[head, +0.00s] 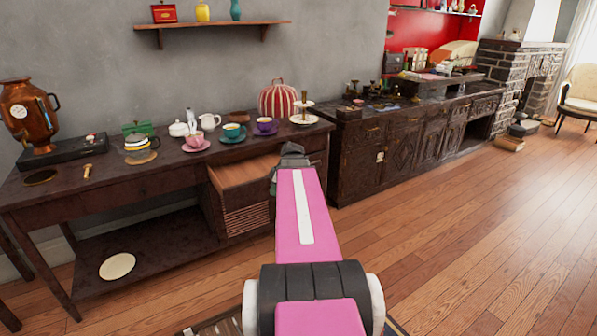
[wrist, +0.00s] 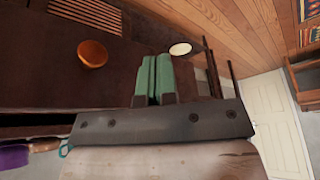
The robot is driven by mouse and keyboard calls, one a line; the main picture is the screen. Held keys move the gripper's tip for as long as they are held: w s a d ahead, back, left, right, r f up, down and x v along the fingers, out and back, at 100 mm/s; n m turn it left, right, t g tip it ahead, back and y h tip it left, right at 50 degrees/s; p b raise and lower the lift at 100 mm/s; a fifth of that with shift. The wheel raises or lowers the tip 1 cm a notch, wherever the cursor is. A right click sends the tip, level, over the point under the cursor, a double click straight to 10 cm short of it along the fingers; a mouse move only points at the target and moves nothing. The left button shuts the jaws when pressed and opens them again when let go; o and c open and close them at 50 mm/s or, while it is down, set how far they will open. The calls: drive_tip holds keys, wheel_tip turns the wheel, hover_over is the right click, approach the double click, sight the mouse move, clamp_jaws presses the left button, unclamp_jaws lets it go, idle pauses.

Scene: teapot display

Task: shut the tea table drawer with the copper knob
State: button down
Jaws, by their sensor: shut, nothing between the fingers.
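The tea table (head: 95,192) stands along the wall at the left. Its drawer (head: 243,172) is pulled out in the head view, with its light brown inside showing. My gripper (head: 292,150) is at the right end of the open drawer, its fingers hard to make out there. In the wrist view the copper knob (wrist: 93,54) is round and sits on a dark wooden face, up and left of my green fingers (wrist: 153,80). The fingers are together and empty, apart from the knob. I cannot tell whether they touch the drawer. My arm hides the knob in the head view.
Cups, including a purple cup (head: 266,126), and a striped red jar (head: 277,98) stand on the tabletop above the drawer. A white disc (head: 117,266) lies on the lower shelf. A dark sideboard (head: 385,150) stands right of the table. The floor (head: 480,240) at the right is clear.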

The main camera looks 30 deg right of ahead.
drive_tip(key=s+d+r+n+t, duration=0.25)
drive_tip(key=d+r, duration=0.25)
drive_tip(key=d, duration=0.4)
drive_tip(key=s+d+r+n+t, duration=0.1)
drive_tip(key=d+r+n, duration=0.35)
drive_tip(key=d, duration=0.35)
drive_tip(key=w+a+f, duration=0.3)
drive_tip(key=w+f, duration=0.4)
drive_tip(key=w, duration=0.2)
drive_tip(key=shift+f+y, duration=0.15)
drive_tip(key=shift+y, duration=0.25)
drive_tip(key=shift+a+g, duration=0.1)
drive_tip(key=shift+g, duration=0.15)
drive_tip(key=w, duration=2.4)
drive_tip(key=shift+s+a, duration=0.1)
